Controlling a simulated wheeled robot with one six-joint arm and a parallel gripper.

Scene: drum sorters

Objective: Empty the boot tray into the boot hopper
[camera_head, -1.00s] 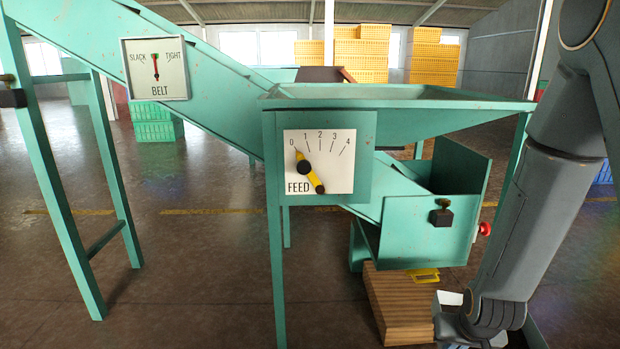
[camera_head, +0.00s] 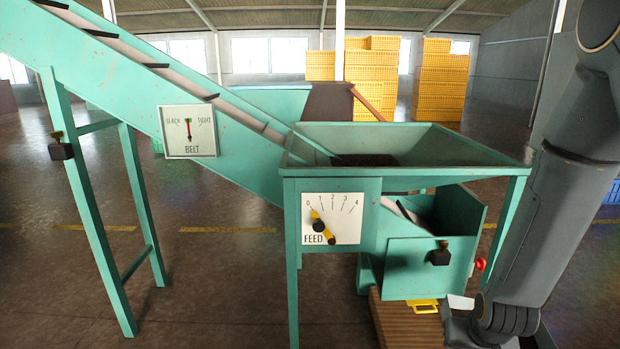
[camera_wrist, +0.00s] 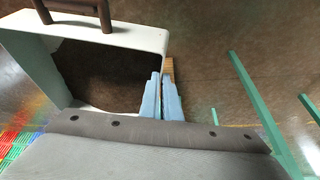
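A cream tray (camera_wrist: 163,38) with a brown handle (camera_wrist: 75,12) fills the upper left of the wrist view, with dark brown loose-looking matter inside. My gripper (camera_wrist: 162,82) has pale blue fingers close together at the tray's right wall, which runs between them; they appear shut on it. In the head view a pale bit of the tray (camera_head: 460,302) shows low right, by my wrist; my fingers are hidden there. A wide green hopper (camera_head: 425,178) stands at the centre right with an open top and dark matter inside. No label shows which hopper is the boot hopper.
A sloping conveyor (camera_head: 110,75) with legs is at left. A feed dial (camera_head: 345,205) points near 0.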

